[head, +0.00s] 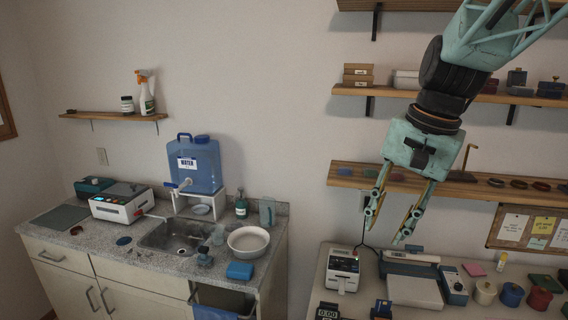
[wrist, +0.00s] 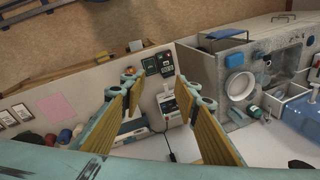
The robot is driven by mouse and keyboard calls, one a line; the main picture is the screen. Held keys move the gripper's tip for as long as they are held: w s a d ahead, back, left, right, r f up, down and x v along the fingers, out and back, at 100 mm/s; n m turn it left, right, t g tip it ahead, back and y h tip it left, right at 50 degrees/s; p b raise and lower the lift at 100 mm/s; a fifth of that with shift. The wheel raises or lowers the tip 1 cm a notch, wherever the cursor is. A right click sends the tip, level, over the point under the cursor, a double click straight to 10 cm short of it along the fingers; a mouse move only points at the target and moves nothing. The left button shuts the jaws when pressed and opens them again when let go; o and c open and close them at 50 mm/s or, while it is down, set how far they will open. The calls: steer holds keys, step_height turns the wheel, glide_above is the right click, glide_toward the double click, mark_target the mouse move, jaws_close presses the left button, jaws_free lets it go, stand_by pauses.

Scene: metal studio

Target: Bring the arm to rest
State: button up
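My gripper (head: 388,217) hangs from my teal arm at the right of the head view, pointing down in the air above the right-hand bench. Its two fingers are spread apart with nothing between them. In the wrist view my gripper (wrist: 160,88) also shows open and empty, with yellow finger pads. The fingertips are above a small white device (head: 342,270) on the bench and appear clear of it.
A sink counter (head: 75,240) at the left holds a blue water jug (head: 195,163), a white bowl (head: 248,241) and a boxy machine (head: 122,203). Wooden shelves (head: 455,187) with small items are on the wall behind my gripper. Several jars (head: 485,293) stand on the bench.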

steer(key=s+a+f+n+t+h+b, duration=0.1)
steer(key=s+n, duration=0.6)
steer(key=s, duration=2.2)
steer(key=f+t+b, duration=0.1)
steer(key=b, duration=0.1)
steer(key=shift+h+b, duration=0.3)
steer(key=shift+b, duration=0.05)
